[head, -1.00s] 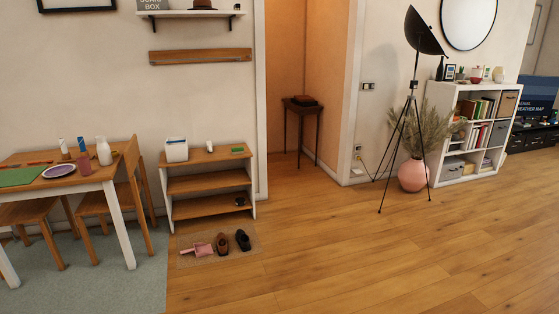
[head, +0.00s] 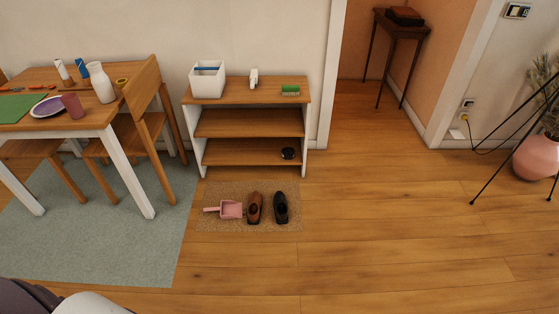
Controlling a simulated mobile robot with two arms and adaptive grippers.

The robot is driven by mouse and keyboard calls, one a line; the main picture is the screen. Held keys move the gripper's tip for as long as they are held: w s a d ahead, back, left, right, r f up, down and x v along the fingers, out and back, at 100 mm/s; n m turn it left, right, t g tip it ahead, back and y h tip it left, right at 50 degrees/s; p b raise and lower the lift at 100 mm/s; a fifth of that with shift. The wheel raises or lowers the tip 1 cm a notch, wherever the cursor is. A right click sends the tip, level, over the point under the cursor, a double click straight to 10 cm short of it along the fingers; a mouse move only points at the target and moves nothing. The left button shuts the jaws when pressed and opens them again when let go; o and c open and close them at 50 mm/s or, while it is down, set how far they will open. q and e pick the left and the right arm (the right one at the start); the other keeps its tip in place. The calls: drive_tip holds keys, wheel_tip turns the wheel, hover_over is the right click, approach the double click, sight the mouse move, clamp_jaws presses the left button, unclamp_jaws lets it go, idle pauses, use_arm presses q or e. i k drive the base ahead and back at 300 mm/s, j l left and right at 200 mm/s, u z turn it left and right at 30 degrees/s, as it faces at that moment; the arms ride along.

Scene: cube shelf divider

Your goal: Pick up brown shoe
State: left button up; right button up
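A brown shoe (head: 254,209) stands on a small beige mat (head: 212,191) on the floor in front of a low wooden shoe rack. A black shoe (head: 281,208) stands close to its right. A pink dustpan (head: 231,209) lies close to its left, its handle pointing left. Neither of my grippers is in view. Only a pale rounded part and a dark part, apparently of my own body, show at the bottom left corner.
The rack (head: 255,120) holds a white bin (head: 207,80), a green brush (head: 290,91) and a small dark round item (head: 288,153). A chair (head: 150,115) and dining table (head: 105,125) stand left on a grey rug (head: 110,250). The wooden floor (head: 370,240) in front and right is clear.

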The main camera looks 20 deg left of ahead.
sight(255, 205)
drive_tip(key=i+u, duration=0.2)
drive_tip(key=i, duration=0.25)
drive_tip(key=i+l+u, duration=0.2)
drive_tip(key=i, duration=0.25)
drive_tip(key=i+l+u, duration=0.15)
drive_tip(key=i, duration=0.3)
